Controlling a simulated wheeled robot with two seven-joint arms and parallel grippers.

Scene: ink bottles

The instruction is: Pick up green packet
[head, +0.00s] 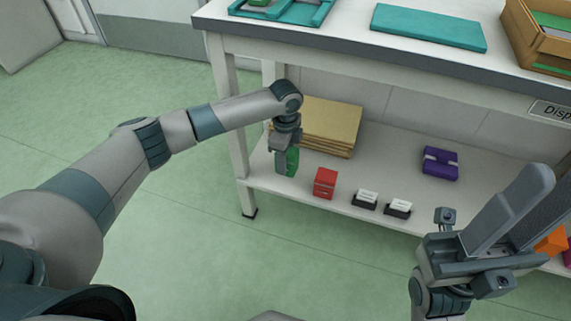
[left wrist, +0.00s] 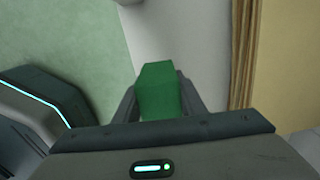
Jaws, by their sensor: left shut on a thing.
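The green packet (head: 293,160) is in the jaws of my left gripper (head: 285,164), over the front left part of the lower shelf. In the left wrist view the packet (left wrist: 160,92) is a plain green block between the two dark fingers, which are shut on its sides. Whether its bottom touches the shelf cannot be told. My right gripper (head: 512,222) is at the lower right of the head view, fingers apart, with nothing seen between them.
The lower shelf (head: 385,165) holds brown boards (head: 333,118), a red box (head: 325,182), two black-and-white items (head: 366,199) and a purple packet (head: 440,163). The tabletop (head: 350,31) overhangs it, and a table leg (head: 236,160) stands close left.

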